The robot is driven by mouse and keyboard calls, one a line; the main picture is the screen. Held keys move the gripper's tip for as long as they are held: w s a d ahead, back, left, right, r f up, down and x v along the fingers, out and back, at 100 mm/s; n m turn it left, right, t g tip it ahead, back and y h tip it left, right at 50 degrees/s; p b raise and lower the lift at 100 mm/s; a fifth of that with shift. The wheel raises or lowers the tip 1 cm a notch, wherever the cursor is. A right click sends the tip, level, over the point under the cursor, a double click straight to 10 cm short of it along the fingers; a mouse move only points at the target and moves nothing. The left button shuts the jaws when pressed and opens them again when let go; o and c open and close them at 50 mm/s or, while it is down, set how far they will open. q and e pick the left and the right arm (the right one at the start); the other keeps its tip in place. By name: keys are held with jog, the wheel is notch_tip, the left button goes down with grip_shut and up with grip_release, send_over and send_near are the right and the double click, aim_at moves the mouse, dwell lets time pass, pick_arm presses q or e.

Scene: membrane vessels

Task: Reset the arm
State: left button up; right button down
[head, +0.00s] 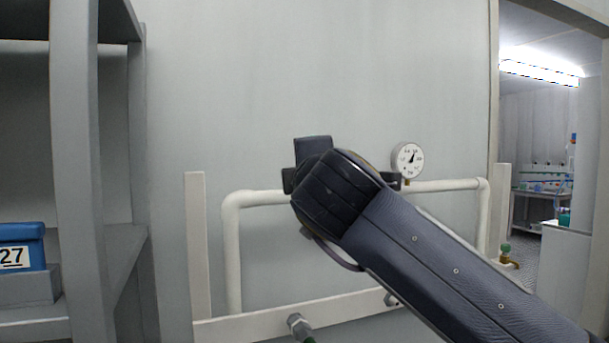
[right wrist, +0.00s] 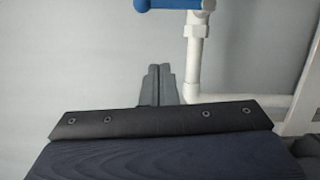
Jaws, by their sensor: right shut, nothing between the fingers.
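My right arm (head: 440,257) comes in from the lower right in the head view and reaches up to the middle, in front of the pipes and the wall. Its wrist hides most of the gripper there. In the right wrist view my right gripper (right wrist: 160,82) is shut, its two fingers together with nothing between them. The fingers stand left of a white pipe (right wrist: 194,60) with a blue handle (right wrist: 172,4) at its top. I cannot tell whether they touch anything. My left gripper is not in view.
A white pipe loop (head: 232,250) and a pressure gauge (head: 407,160) stand by the wall. A white frame (head: 250,326) runs below. A grey shelf (head: 75,170) with a blue bin (head: 22,248) marked 27 is at left. A doorway opens at right onto a room with a bench (head: 535,200).

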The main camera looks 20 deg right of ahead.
jog(key=s+f+m+g+y, duration=0.35)
jog(key=s+f+m, duration=0.4)
jog(key=f, duration=0.85)
jog(key=s+f+m+g+y, duration=0.2)
jog(key=s+f+m+g, duration=0.25)
jog(key=s+f, duration=0.8)
jog(key=s+f+m+g+y, duration=0.2)
jog(key=s+f+m+g, duration=0.35)
jog(key=f, duration=1.25)
notch_tip(320, 180, up, 13)
jog(key=s+d+t+p, duration=0.1)
jog(key=s+p, duration=0.1)
jog(key=p, duration=1.2)
jog(key=shift+m, duration=0.45)
